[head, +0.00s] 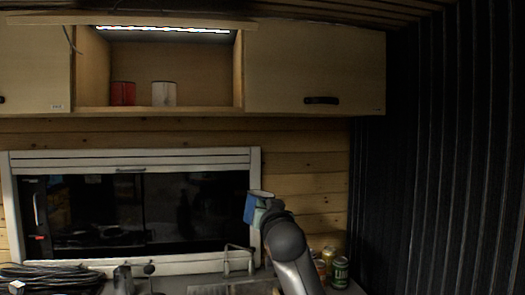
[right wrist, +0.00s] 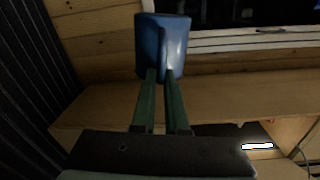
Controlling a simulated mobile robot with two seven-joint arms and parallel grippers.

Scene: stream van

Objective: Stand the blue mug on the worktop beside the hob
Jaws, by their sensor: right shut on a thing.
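The blue mug (head: 250,208) is held up in front of the right end of the window, above the tap, slightly tilted in the head view. My right gripper (head: 262,212) is shut on it. In the right wrist view the mug (right wrist: 175,42) sits at the tips of the green fingers (right wrist: 163,75), which appear to close on its handle. A strip of the worktop (head: 205,289) shows at the bottom of the head view, well below the mug. I cannot make out the hob. My left gripper is not in view.
A tap (head: 238,258) rises below the mug. Several cans, one green (head: 340,272), stand right of my arm. A metal pot (head: 122,278) and coiled black cable (head: 45,278) are at left. A red mug (head: 123,93) and white mug (head: 164,93) stand on the open shelf above.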

